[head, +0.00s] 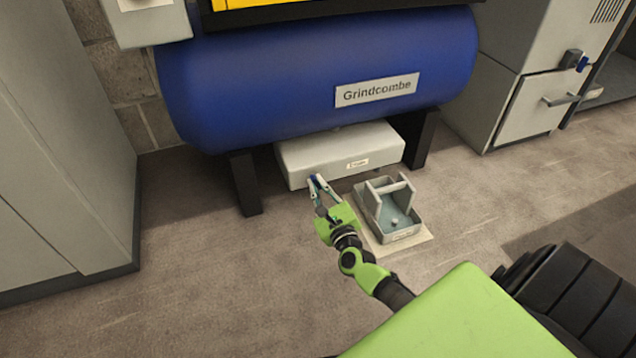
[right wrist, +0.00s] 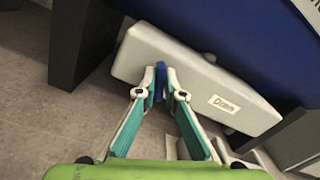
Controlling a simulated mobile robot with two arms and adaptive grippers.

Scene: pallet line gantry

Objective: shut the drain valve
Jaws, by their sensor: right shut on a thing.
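The drain valve's small blue handle (head: 313,177) is at the front of a pale grey box (head: 330,152) under the blue tank. My right gripper (head: 317,184) is shut on this handle. In the right wrist view the blue handle (right wrist: 160,80) stands between the two fingertips (right wrist: 160,90), against the front of the pale box (right wrist: 180,63). The box's label (right wrist: 223,104) reads as "Drain". The fingers hide part of the handle, and the valve's body cannot be made out. My left gripper is not in view.
The blue tank (head: 250,80), marked "Grindcombe", stands on dark legs (head: 243,183) either side of the box. Grey cabinets (head: 50,150) stand left and right (head: 535,105). Floor at left is clear.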

